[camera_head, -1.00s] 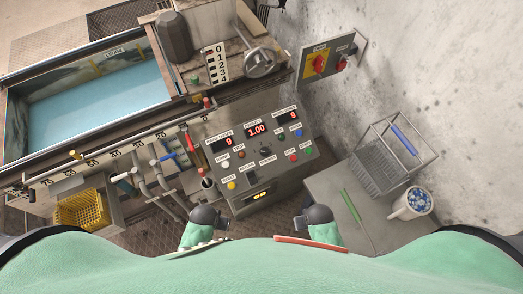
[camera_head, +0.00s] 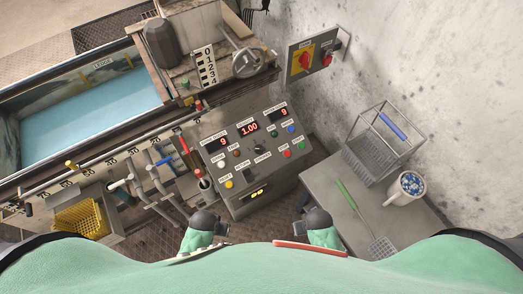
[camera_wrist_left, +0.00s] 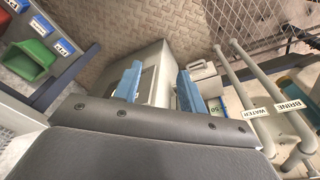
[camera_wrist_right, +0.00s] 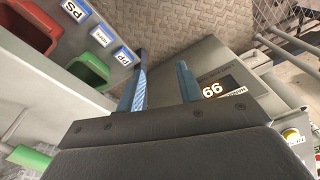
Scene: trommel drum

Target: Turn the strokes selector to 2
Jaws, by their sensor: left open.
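The control panel (camera_head: 240,152) stands in front of me, left of the side shelf. A small black knob (camera_head: 258,148) sits on its sloped face, with a small label under it that seems to name the strokes; its pointer position is too small to read. My left gripper (camera_head: 222,229) hangs low in front of the panel, clear of it; its two blue fingers stand apart and empty in the left wrist view (camera_wrist_left: 160,88). My right gripper (camera_head: 303,226) hangs low between panel and shelf; its fingers are apart and empty in the right wrist view (camera_wrist_right: 163,88).
Red displays (camera_head: 249,129) and several coloured buttons surround the knob. Valve pipes (camera_head: 150,180) and a yellow basket (camera_head: 82,219) are to the left.

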